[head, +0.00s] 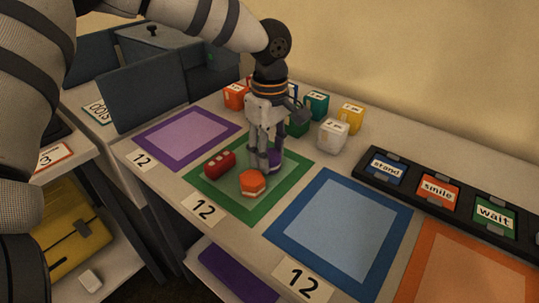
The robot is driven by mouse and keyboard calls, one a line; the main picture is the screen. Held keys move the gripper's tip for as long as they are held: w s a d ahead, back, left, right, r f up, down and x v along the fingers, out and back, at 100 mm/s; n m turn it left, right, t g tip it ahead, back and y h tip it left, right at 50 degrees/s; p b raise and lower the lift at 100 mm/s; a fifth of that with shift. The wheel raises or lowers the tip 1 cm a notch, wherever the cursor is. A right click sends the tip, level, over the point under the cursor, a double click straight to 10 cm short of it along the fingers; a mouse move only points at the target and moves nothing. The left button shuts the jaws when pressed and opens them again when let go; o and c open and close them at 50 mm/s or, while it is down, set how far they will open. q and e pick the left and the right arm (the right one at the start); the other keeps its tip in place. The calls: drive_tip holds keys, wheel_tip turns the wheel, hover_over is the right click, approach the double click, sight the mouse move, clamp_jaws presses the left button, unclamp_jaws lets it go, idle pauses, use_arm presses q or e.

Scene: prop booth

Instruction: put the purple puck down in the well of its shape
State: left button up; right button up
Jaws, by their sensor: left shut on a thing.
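My left gripper (265,162) points down over the green-bordered square (294,178). It is shut on the purple puck (275,157), which shows only in part behind the fingers. The puck is low over the far part of the square; I cannot tell whether it touches the surface. I cannot make out a well of the puck's shape in this view. My right gripper is not in view.
A red block (219,164) and an orange-and-white hexagonal piece (252,183) lie close to the gripper. Several coloured cubes, one of them white (333,135), stand behind it. A black rack (455,215) holds word cards at right. The blue-bordered square (340,227) is clear.

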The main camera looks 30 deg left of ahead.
use_arm(q)
drive_tip(key=r, duration=0.3)
drive_tip(key=shift+s+d+r, duration=0.15)
drive_tip(key=shift+s+r, duration=0.05)
drive_tip(key=shift+r, duration=0.2)
drive_tip(key=s+d+r+p, duration=0.1)
drive_tip(key=s+d+r, duration=0.2)
drive_tip(key=s, duration=0.3)
drive_tip(key=s+d+r+p, duration=0.1)
drive_tip(key=s+d+r, duration=0.2)
drive_tip(key=s+r, duration=0.2)
drive_tip(key=shift+s+d+r+p, duration=0.3)
drive_tip(key=shift+s+r+p, duration=0.05)
drive_tip(key=shift+s+p, duration=0.05)
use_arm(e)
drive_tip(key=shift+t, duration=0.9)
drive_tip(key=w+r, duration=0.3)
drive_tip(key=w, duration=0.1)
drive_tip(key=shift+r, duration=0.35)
